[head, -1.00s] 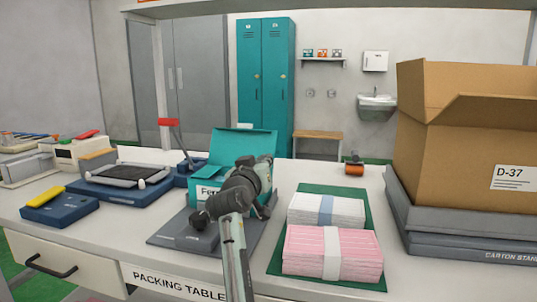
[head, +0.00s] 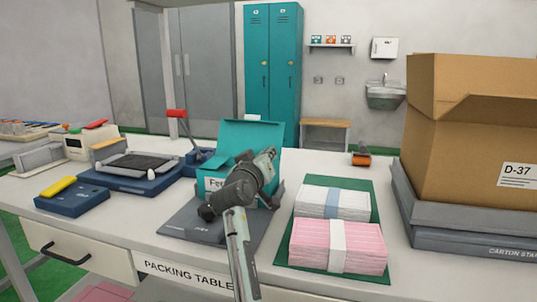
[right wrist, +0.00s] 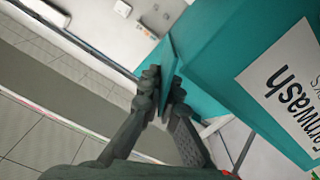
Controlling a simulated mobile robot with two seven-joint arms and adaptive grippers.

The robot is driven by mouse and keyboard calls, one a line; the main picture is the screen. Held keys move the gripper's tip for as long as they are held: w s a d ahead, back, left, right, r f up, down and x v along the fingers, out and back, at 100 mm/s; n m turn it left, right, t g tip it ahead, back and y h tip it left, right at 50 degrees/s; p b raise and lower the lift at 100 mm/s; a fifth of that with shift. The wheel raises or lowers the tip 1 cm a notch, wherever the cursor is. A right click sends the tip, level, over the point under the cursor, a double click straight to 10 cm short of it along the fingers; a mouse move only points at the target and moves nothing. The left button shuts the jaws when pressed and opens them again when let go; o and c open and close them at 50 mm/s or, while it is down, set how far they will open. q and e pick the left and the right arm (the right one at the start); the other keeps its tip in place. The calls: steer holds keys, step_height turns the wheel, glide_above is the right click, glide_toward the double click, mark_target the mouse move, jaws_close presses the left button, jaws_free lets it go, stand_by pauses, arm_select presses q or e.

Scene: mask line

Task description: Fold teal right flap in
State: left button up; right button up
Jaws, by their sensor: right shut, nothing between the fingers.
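The teal carton (head: 211,183) stands on a grey plate (head: 185,222) on the packing table, with its back lid (head: 250,136) raised. A smaller left flap shows at its left side. My right gripper (head: 270,154) is at the carton's right side, and my arm hides much of the front and the right flap in the head view. In the right wrist view the gripper (right wrist: 165,88) is shut beside the teal right flap (right wrist: 170,52), its fingertips close against it; contact is unclear. The labelled carton front (right wrist: 228,98) lies to the right there. My left gripper is out of view.
Mask stacks, white (head: 318,201) and pink (head: 365,247), lie on a green mat (head: 282,252) just right of the carton. A large brown box (head: 460,135) stands on a grey stand further right. A blue-based device (head: 125,180) sits to the left.

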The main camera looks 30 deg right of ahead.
steer(key=o, duration=0.4)
step_height(320, 180, up, 10)
stand_by(0.5)
